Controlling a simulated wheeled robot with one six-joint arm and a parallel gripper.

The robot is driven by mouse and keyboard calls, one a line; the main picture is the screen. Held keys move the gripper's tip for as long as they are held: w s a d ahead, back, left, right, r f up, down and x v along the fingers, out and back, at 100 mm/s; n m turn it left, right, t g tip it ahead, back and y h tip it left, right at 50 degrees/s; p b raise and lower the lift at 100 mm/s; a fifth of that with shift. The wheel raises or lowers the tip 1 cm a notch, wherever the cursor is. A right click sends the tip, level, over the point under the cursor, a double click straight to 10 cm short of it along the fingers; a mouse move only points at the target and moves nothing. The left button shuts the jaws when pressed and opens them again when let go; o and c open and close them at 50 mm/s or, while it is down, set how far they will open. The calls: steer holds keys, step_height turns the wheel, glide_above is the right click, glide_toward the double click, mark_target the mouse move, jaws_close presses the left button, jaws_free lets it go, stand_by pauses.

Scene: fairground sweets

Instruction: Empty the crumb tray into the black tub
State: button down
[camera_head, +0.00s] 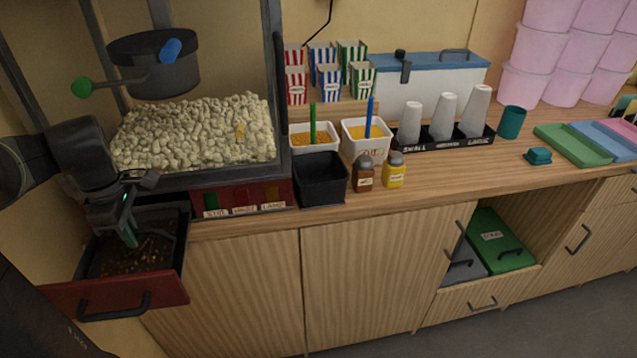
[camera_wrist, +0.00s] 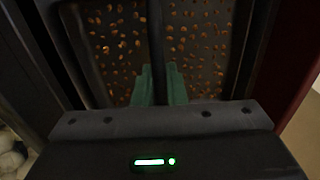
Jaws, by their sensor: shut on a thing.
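The crumb tray (camera_head: 172,242) is dark and sits inside a pulled-out drawer below the popcorn machine. Many small brown crumbs lie spread over its floor. A dark bar (camera_wrist: 157,35) runs over the tray in the wrist view. My gripper (camera_head: 131,240) points down into the drawer. Its green fingers (camera_wrist: 160,86) are shut on the bar, one on each side. The black tub (camera_head: 320,182) stands upright on the counter, right of the machine, and looks empty. My gripper hides part of the tray in the head view.
The drawer has a red front (camera_head: 120,290) with a dark handle. Popcorn (camera_head: 195,135) fills the machine above. Two white tubs with coloured handles stand behind the black tub, and brown (camera_head: 364,174) and yellow (camera_head: 394,171) shakers stand to its right. The counter's front edge is mostly clear.

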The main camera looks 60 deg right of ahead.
step_height(320, 180, up, 11)
steer(key=p, duration=0.9)
stand_by(0.4)
